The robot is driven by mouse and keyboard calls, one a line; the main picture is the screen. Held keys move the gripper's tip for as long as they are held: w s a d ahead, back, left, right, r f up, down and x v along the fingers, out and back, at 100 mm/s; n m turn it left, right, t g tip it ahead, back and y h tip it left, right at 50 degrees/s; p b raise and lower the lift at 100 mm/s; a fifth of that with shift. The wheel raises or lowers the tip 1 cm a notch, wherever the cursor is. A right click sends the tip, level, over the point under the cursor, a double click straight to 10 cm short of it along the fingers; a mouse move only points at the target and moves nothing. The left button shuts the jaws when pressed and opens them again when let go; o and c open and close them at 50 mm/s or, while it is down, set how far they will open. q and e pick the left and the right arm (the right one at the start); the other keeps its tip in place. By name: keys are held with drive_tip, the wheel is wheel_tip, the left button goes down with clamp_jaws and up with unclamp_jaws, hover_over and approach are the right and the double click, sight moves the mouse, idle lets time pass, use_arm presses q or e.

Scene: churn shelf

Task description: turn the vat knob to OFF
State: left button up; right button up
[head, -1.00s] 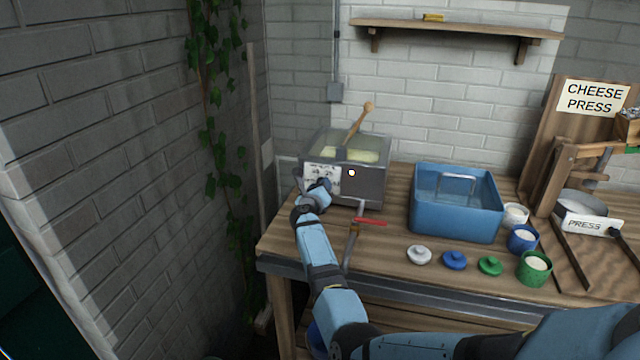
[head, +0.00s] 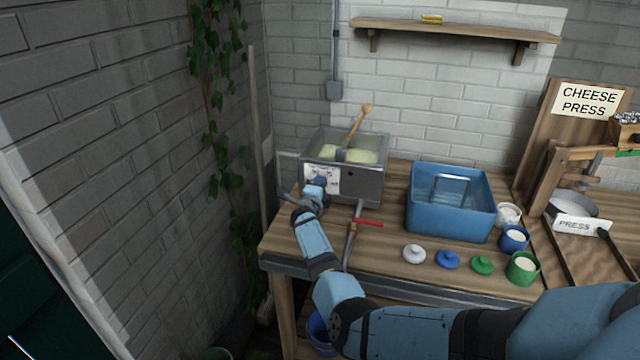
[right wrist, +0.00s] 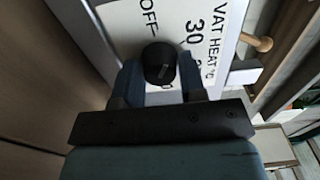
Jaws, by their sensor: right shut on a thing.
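The vat (head: 357,186) is a grey metal box on the bench in the head view, with a white dial plate (head: 333,180) on its front. In the right wrist view the plate (right wrist: 200,22) reads VAT HEAT, OFF and 30. The black round vat knob (right wrist: 158,60) sits below these marks. My right gripper (right wrist: 158,82) is shut on it, one finger on each side. Its pale mark seems to slant; I cannot tell which setting it points to. In the head view my right gripper (head: 319,184) is at the plate and hides the knob. My left gripper is not in view.
A wooden-handled tool (head: 356,127) stands in the vat. A red-handled tap (head: 367,222) juts from its front beside my forearm. A blue tub (head: 450,218), several small lids and pots, and the cheese press (head: 580,160) stand to the right. A brick wall is at left.

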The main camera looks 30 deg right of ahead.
drive_tip(key=shift+r+n+p, duration=0.3)
drive_tip(key=shift+n+p, duration=0.1)
drive_tip(key=shift+n, duration=0.5)
drive_tip(key=n+p, duration=0.1)
drive_tip(key=n, duration=0.2)
drive_tip(key=shift+d, duration=0.1)
drive_tip(key=shift+w+n+p, duration=0.1)
drive_tip(key=shift+n+p, duration=0.2)
drive_tip(key=shift+n, duration=0.2)
drive_tip(key=o, duration=0.9)
drive_tip(key=shift+f, duration=0.2)
